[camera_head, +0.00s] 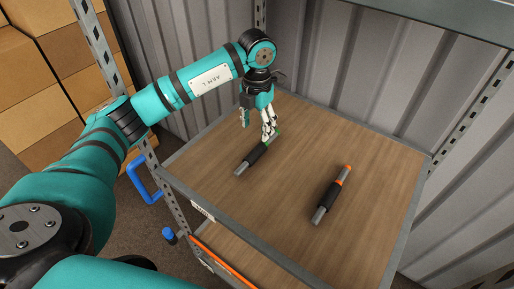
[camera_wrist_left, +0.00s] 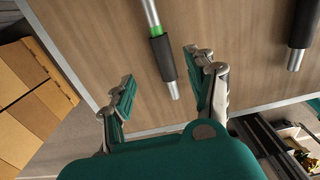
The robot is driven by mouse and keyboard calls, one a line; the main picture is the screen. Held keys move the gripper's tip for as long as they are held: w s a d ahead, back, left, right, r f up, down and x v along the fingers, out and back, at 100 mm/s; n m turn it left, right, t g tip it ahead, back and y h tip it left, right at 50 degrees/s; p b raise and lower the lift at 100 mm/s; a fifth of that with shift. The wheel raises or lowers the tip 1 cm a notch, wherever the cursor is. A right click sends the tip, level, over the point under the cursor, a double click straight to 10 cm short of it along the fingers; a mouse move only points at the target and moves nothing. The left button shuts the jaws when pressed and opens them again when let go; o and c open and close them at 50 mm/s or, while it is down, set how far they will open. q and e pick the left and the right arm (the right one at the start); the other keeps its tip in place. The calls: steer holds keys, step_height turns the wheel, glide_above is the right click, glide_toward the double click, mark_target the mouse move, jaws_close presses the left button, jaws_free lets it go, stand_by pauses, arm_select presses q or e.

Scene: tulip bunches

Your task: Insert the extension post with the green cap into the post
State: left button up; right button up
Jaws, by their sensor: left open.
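The extension post with the green cap (camera_head: 257,153) lies on the wooden shelf top. It has a black sleeve, a green band and bare metal ends. In the left wrist view the same extension post (camera_wrist_left: 162,56) runs between the spread fingers. My left gripper (camera_head: 259,124) is open above its green end, fingers pointing down, and partly hides that end. I cannot tell whether a finger touches it. A similar post with an orange cap (camera_head: 331,196) lies apart to the right; its black sleeve also shows in the left wrist view (camera_wrist_left: 302,25). My right gripper is not in view.
The wooden shelf top (camera_head: 385,190) has a grey metal frame and is clear around both posts. Perforated rack uprights (camera_head: 473,122) stand at the sides. Corrugated metal wall (camera_head: 400,70) closes the back. Cardboard boxes (camera_head: 35,90) are stacked at the left.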

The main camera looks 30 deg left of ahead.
arm_select(q)
steer(key=p, duration=0.1)
glide_above(258, 148)
step_height(258, 148, down, 4)
steer(key=shift+w+a+f, duration=0.1)
steer(key=shift+a, duration=0.05)
steer(key=shift+f+p, duration=0.25)
steer(key=shift+p, duration=0.1)
steer(key=f+p, duration=0.1)
steer(key=f, duration=0.1)
steer(key=f+p, duration=0.1)
steer(key=shift+d+f, duration=0.2)
steer(key=shift+f, duration=0.65)
jaws_close()
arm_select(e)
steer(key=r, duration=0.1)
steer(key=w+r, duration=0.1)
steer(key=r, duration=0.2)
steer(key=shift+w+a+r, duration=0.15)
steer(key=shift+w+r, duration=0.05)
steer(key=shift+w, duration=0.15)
